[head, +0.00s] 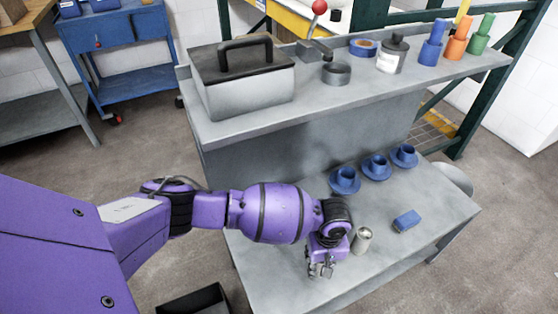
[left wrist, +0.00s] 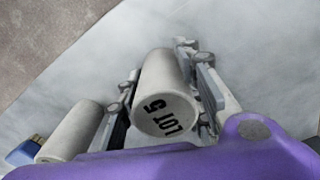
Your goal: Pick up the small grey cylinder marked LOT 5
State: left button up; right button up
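The small grey cylinder marked LOT 5 (left wrist: 165,95) stands between the two fingers of my left gripper (left wrist: 160,82) in the left wrist view, its marked end toward the camera. The fingers lie close along both its sides; whether they press on it I cannot tell. In the head view my left gripper (head: 321,269) points down low over the front grey table, and I cannot make this cylinder out there. A second grey cylinder (head: 361,240) stands just right of the gripper; it also shows in the left wrist view (left wrist: 72,131). My right gripper is not in view.
Three blue cups on saucers (head: 375,167) stand behind. The raised bench holds a grey toolbox (head: 245,88), a bottle (head: 392,54) and coloured cylinders. The table's right front is clear.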

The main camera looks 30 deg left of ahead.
pick_arm(q)
jog(key=shift+w+r, duration=0.1)
jog(key=shift+w, duration=0.05)
grip_shut()
jog(key=shift+d, duration=0.1)
jog(key=shift+r, duration=0.1)
